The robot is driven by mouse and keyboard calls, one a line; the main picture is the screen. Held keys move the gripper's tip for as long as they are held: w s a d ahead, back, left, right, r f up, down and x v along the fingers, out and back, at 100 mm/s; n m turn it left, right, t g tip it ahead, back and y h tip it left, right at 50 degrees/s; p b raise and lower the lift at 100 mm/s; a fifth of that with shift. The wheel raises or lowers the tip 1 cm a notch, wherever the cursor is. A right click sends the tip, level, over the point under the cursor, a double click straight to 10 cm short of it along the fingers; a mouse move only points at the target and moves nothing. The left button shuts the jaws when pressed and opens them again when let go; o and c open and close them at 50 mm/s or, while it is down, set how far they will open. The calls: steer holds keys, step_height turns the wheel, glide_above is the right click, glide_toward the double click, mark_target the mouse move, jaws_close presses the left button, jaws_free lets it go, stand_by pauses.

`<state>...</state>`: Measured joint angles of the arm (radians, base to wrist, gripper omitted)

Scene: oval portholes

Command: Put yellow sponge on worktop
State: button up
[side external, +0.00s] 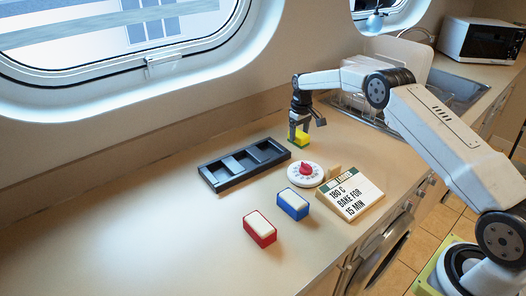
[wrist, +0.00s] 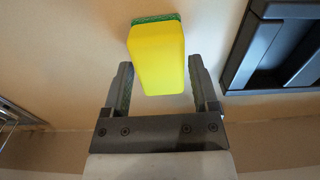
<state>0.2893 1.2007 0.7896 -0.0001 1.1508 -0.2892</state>
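The yellow sponge (side external: 299,138), with a thin green layer, is at the worktop (side external: 150,235) behind the black tray's right end. The side view suggests it rests on the surface, green side down. In the wrist view the sponge (wrist: 157,58) lies ahead of and partly between the fingers. My gripper (side external: 306,128) is low over the sponge, fingers pointing down and spread. In the wrist view my gripper (wrist: 160,75) is open, with a gap between the sponge and each finger.
A black compartment tray (side external: 222,184) lies to the left. In front are a white dial with a red knob (side external: 306,170), a blue block (side external: 293,206), a red block (side external: 260,232) and a baking sign (side external: 350,195). The left worktop is clear. A sink (side external: 455,88) lies at the back right.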

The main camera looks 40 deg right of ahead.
mark_target(299, 134)
steer(key=shift+o, duration=0.9)
step_height(299, 134, up, 12)
steer(key=shift+r, duration=0.2)
steer(key=shift+a, duration=0.15)
stand_by(0.5)
steer(key=s+a+t, duration=0.1)
steer(key=s+a, duration=1)
steer(key=s+a+f, duration=0.2)
steer(key=s+a, duration=0.1)
steer(key=s, duration=0.7)
steer(key=s+a+f+t, duration=0.1)
steer(key=s+a+f, duration=0.1)
steer(key=s, duration=0.9)
steer(key=shift+s+a+f+t, duration=0.2)
steer(key=shift+a+f+t, duration=0.15)
steer(key=shift+a, duration=0.5)
